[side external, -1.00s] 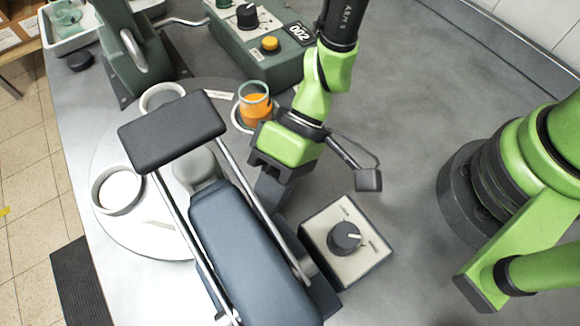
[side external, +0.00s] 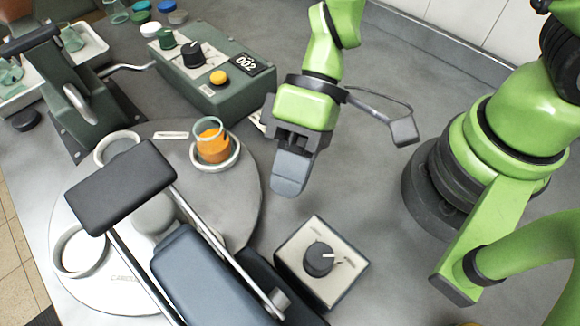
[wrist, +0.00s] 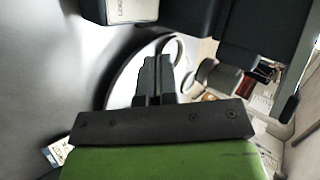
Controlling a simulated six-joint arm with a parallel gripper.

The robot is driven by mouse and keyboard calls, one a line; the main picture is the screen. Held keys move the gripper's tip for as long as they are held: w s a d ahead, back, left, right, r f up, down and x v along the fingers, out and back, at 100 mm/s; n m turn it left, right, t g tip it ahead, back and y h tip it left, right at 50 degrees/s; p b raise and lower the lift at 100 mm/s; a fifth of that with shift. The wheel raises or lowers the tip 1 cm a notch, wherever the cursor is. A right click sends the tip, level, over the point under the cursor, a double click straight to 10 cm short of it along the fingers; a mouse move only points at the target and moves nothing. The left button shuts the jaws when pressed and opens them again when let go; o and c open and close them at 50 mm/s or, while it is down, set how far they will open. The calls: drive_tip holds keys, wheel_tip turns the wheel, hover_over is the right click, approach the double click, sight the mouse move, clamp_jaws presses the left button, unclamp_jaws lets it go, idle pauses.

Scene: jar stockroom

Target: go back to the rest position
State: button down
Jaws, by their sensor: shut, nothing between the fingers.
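My gripper (side external: 290,180) is shut and empty. It points down and hangs above the grey bench, right of the round turntable and behind the small knob box. In the wrist view my gripper's fingers (wrist: 155,75) are together, with a white ring holder beyond them. A glass jar of orange contents (side external: 213,145) stands in a ring holder (side external: 232,163) on the turntable (side external: 250,205). The jar cannot be made out in the wrist view. The rest position itself is not marked in these frames.
A knob box (side external: 290,262) stands in front of my gripper. A green control box (side external: 215,95) marked 002 is behind left. A dark padded frame (side external: 120,185) overhangs the turntable. A green press (side external: 85,105) stands at far left. Bare bench (side external: 390,75) lies behind right.

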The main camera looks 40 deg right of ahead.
drive_tip(key=s+d+r+m+t+h, duration=0.2)
drive_tip(key=d+r+m+t+h, duration=0.4)
drive_tip(key=d+r, duration=1.3)
wheel_tip(320, 180, up, 2)
drive_tip(key=m+t, duration=0.2)
drive_tip(key=t, duration=0.2)
drive_tip(key=shift+t+h, duration=0.4)
idle(0.4)
